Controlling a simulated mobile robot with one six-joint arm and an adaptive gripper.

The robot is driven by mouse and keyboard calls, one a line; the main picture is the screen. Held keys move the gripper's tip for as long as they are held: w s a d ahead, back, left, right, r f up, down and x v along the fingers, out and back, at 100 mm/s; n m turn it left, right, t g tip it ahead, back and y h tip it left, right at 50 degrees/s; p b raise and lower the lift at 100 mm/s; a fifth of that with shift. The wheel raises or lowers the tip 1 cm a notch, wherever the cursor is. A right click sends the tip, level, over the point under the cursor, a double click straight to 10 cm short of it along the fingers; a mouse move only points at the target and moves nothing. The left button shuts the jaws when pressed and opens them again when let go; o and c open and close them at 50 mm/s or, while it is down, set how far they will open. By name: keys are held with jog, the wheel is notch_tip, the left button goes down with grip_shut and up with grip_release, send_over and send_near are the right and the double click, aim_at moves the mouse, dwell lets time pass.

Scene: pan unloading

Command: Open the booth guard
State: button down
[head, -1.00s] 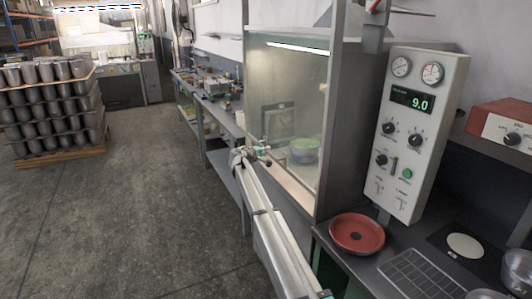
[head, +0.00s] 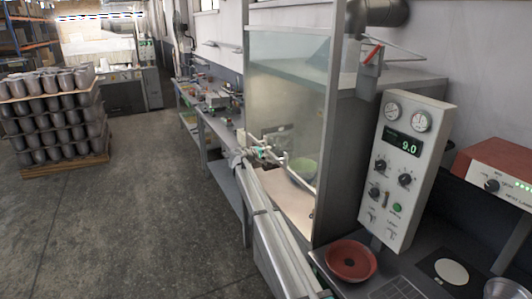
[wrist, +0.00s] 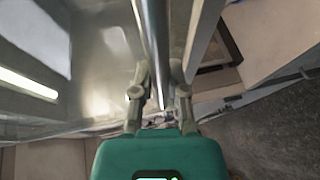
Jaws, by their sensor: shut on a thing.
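The booth guard (head: 285,105) is a clear pane on the front of the booth. A pale bar runs along its lower edge (head: 303,183). Below this bar a gap shows the lit booth floor (head: 297,207). My gripper (head: 263,152) is at the left part of the bar. In the wrist view my gripper (wrist: 159,85) is shut around the metal bar (wrist: 155,40), which runs between its fingers.
A control panel (head: 412,165) reading 9.0 stands right of the booth. A red dish (head: 351,261) is on the counter below it. A workbench (head: 212,125) lies beyond the booth. Stacked metal pots (head: 50,105) stand at the left, with open floor (head: 130,210) between.

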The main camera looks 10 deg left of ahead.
jog(key=p, duration=2.1)
send_near(274, 105)
jog(key=x, duration=0.4)
jog(key=shift+w+d+r, duration=0.15)
jog(key=shift+w+d, duration=0.15)
jog(key=c, duration=0.6)
grip_release()
jog(key=shift+c, duration=0.2)
jog(key=shift+f+b, duration=0.25)
jog(key=shift+b, duration=0.05)
notch_tip(274, 105, down, 30)
jog(key=b, duration=3)
jog(key=shift+s, duration=0.1)
